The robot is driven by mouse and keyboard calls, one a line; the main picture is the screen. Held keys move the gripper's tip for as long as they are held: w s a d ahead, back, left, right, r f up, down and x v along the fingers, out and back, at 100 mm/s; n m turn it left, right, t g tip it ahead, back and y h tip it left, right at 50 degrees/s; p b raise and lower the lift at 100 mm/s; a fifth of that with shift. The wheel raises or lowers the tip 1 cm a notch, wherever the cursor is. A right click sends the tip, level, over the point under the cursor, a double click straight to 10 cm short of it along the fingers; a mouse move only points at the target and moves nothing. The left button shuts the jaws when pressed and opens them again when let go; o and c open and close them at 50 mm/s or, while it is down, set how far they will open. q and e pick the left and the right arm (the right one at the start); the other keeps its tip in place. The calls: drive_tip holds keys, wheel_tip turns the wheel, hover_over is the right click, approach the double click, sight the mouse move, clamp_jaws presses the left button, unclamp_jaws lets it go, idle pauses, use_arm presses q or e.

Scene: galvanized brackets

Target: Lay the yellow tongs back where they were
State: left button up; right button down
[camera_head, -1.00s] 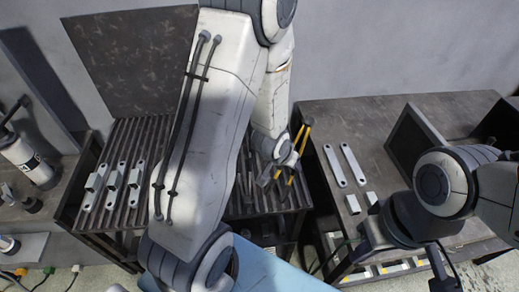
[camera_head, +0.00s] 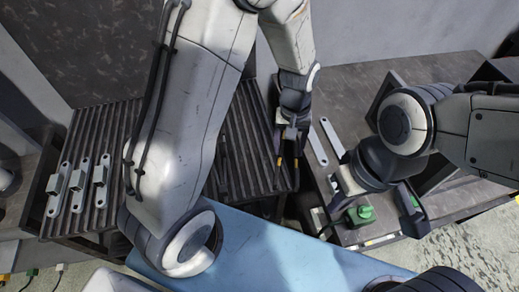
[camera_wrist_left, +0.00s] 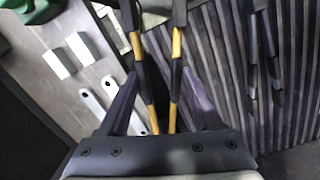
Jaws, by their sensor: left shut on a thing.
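The yellow tongs, with black and yellow handles, show in the left wrist view (camera_wrist_left: 176,60) between the purple fingers of my left gripper (camera_wrist_left: 165,105), which is shut on them. In the head view my left gripper (camera_head: 290,130) is over the right edge of the slatted rack (camera_head: 240,150). The yellow ends of the tongs (camera_head: 279,161) point down toward the viewer. I cannot tell whether the tongs touch the rack. A dark pair of tongs (camera_wrist_left: 264,55) lies on the slats beside them. My right gripper (camera_head: 412,208) is right of the rack; its jaw opening is unclear.
Several galvanized brackets (camera_head: 77,180) lie on the rack's left part. Flat plates with holes (camera_head: 318,146) lie on the right-hand table (camera_head: 350,85), near a green object (camera_head: 360,214). A blue surface (camera_head: 270,250) is in front. My left arm hides the rack's middle.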

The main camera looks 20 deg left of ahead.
use_arm(q)
drive_tip(key=p, duration=0.3)
hover_over(257, 156)
drive_tip(key=f, duration=0.6)
drive_tip(key=shift+w+f, duration=0.2)
drive_tip(key=shift+f, duration=0.1)
drive_tip(key=shift+f+p, duration=0.6)
drive_tip(key=shift+f, duration=1.5)
drive_tip(key=o, duration=0.6)
